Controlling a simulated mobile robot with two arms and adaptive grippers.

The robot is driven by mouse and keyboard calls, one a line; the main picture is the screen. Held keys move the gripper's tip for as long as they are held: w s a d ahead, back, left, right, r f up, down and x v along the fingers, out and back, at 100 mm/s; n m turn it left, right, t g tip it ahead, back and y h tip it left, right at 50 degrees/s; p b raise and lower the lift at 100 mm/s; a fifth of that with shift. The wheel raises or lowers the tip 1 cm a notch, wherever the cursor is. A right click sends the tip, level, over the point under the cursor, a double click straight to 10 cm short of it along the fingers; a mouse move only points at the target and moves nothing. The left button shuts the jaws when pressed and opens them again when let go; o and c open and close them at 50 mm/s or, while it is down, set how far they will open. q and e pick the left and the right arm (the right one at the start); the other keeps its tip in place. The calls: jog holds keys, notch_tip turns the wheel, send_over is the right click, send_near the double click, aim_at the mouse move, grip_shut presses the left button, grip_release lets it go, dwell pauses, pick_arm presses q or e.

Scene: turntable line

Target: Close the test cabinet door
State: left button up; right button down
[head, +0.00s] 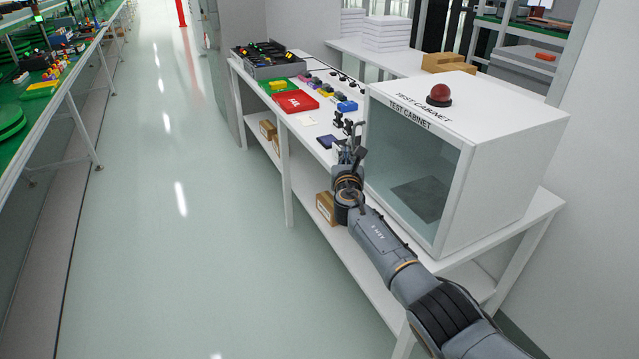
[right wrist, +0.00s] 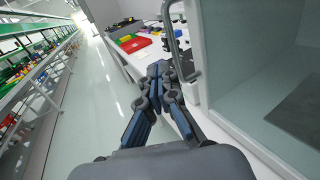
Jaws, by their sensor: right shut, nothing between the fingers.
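The white test cabinet (head: 510,125) stands on the near end of the white bench, with its name printed on the top and front edges. Its tinted glass door (head: 412,165) lies about in line with the front frame, and a dark mat shows through it. I cannot tell whether a small gap remains. A grey bar handle (right wrist: 172,42) shows at the left side of the front in the right wrist view. My right gripper (head: 347,128) is shut and empty beside that side; its fingers also show in the right wrist view (right wrist: 158,70), close to the handle. Contact is unclear. My left gripper is out of view.
A red dome (head: 439,95) sits on the cabinet. Along the bench (head: 318,137) are a red box (head: 295,101), small coloured parts and a grey tray (head: 272,60). Cardboard boxes (head: 325,207) sit on the lower shelf. The floor to the left is clear.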

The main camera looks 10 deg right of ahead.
jog(key=s+a+p, duration=0.3)
jog(key=s+a, duration=0.4)
jog(key=s, duration=0.1)
jog(key=s+d+f+m+g, duration=0.25)
jog(key=s+f, duration=0.25)
jog(key=f, duration=0.7)
jog(key=s+d+f+m+g, duration=0.1)
jog(key=s+f+m+g, duration=0.3)
jog(key=f, duration=0.8)
jog(key=s+d+f+m+g+y, duration=0.3)
jog(key=s+f+m, duration=0.5)
jog(key=s+f, duration=1)
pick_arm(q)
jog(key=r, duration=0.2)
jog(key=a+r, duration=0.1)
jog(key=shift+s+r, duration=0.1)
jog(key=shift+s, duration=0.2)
pick_arm(e)
jog(key=s+d+f+m+g, duration=0.2)
jog(key=s+f+m, duration=0.3)
jog(key=s, duration=0.9)
jog(key=s+d+f+m+g, duration=0.2)
jog(key=s+f+m, duration=0.4)
jog(key=s, duration=0.8)
jog(key=s+d+f+m+g, duration=0.3)
jog(key=s+f+m, duration=0.3)
jog(key=s, duration=0.8)
jog(key=shift+s+d+h, duration=0.15)
jog(key=shift+d+h, duration=0.15)
